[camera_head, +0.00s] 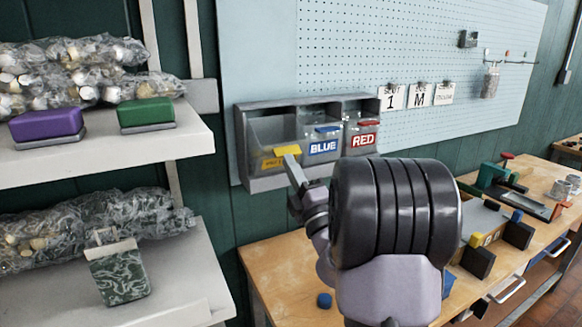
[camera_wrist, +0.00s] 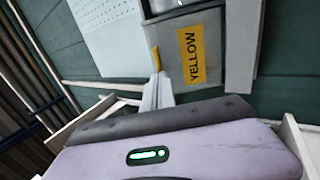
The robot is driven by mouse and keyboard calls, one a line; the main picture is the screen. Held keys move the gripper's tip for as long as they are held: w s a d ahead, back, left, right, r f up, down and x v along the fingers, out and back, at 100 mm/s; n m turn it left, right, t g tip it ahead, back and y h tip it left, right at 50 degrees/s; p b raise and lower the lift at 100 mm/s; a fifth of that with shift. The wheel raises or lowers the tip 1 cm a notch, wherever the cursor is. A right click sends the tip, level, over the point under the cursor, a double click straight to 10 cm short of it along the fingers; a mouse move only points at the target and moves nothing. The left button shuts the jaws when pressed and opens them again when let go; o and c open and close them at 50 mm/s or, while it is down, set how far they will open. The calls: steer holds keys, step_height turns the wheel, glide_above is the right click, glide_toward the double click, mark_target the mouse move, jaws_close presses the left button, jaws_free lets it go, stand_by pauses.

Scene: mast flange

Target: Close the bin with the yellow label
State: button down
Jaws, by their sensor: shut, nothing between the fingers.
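The bin with the yellow label (camera_head: 270,164) is the leftmost of three in a grey wall rack. It is tilted open, its front leaning out lower than its neighbours, with its inside showing above. Its yellow handle (camera_head: 287,150) is at the top of the front. My gripper (camera_head: 290,162) is shut and empty, its tips right at the handle; I cannot tell whether they touch. In the wrist view, the label (camera_wrist: 193,55) reads YELLOW sideways, and the handle (camera_wrist: 155,58) shows just beyond my gripper (camera_wrist: 157,82). My arm hides part of the bench.
The blue-label bin (camera_head: 323,146) and red-label bin (camera_head: 362,139) sit upright beside it. A wooden bench (camera_head: 275,265) is below, with a blue cap (camera_head: 324,300) and fixtures at right. Shelves (camera_head: 165,140) with wrapped goods stand at left. A pegboard (camera_head: 370,50) is behind.

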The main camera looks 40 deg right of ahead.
mark_target(282, 144)
steer(key=shift+r, duration=0.15)
steer(key=r+p, duration=0.1)
steer(key=p, duration=0.3)
steer(key=shift+w+r, duration=0.15)
steer(key=w+r+g+p, duration=0.1)
steer(key=g+p, duration=0.1)
steer(key=p, duration=0.7)
steer(key=w+r+g+y+p, duration=0.1)
steer(key=w+r+g+p, duration=0.1)
steer(key=p, duration=0.7)
steer(key=shift+d+p, duration=0.3)
steer(key=shift+d, duration=0.05)
steer(key=shift+w+d+g+p, duration=0.1)
steer(key=shift+w+g+p, duration=0.3)
steer(key=shift+p, duration=0.6)
steer(key=shift+w+r+p, duration=0.1)
steer(key=shift+w+p, duration=0.15)
steer(key=shift+p, duration=0.05)
steer(key=shift+d+r, duration=0.1)
